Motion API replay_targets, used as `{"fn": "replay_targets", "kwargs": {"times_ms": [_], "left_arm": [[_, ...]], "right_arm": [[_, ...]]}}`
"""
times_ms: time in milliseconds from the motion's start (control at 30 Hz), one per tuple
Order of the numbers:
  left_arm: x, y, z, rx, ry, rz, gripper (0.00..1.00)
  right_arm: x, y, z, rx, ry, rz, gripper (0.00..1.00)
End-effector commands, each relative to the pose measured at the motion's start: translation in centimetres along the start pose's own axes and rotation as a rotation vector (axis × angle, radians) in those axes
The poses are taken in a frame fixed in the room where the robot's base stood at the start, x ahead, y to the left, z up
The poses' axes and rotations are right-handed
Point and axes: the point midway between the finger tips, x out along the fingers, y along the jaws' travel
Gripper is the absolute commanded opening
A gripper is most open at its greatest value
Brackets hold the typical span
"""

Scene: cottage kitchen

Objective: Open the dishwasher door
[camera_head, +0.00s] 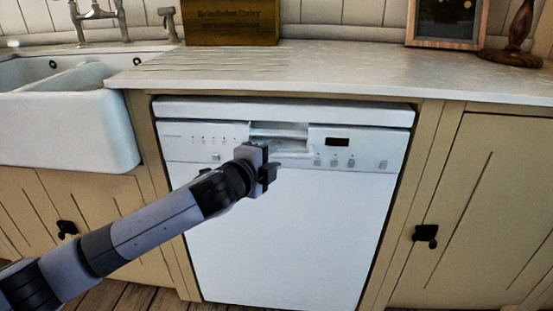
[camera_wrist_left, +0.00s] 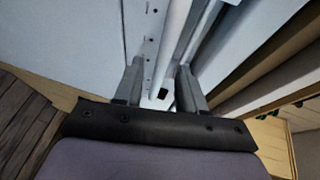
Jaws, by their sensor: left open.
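The white dishwasher (camera_head: 290,225) stands under the counter in the middle of the head view, with its door shut and upright. Its control panel has a recessed handle (camera_head: 279,131) at the top centre, with buttons to both sides and a small dark display on the right. My left gripper (camera_head: 276,160) is in front of the panel, just below and left of the handle recess. In the left wrist view its two fingers (camera_wrist_left: 160,88) are apart, with the panel's white handle edge (camera_wrist_left: 172,45) between or behind them. I cannot tell if they touch it. My right gripper is not in view.
A white sink (camera_head: 75,130) with a tap is at the left. The pale countertop (camera_head: 320,70) runs above the dishwasher, bearing a wooden box (camera_head: 231,22) and a frame (camera_head: 446,22). Cupboard doors with black knobs (camera_head: 425,235) flank it. The floor shows at the bottom left.

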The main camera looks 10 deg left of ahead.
Motion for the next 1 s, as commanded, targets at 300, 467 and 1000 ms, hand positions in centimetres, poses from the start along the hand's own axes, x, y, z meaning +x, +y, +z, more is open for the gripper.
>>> {"fn": "replay_targets", "kwargs": {"times_ms": [300,467,1000], "left_arm": [[2.1,0.1,0.0,0.000,0.000,0.000,0.40],[2.2,0.0,-0.1,0.000,0.001,0.000,0.40],[1.9,0.5,-0.2,0.003,0.002,-0.002,0.00]], "right_arm": [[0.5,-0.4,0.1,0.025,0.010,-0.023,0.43],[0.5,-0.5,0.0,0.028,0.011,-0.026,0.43],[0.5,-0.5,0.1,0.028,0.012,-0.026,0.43]]}}
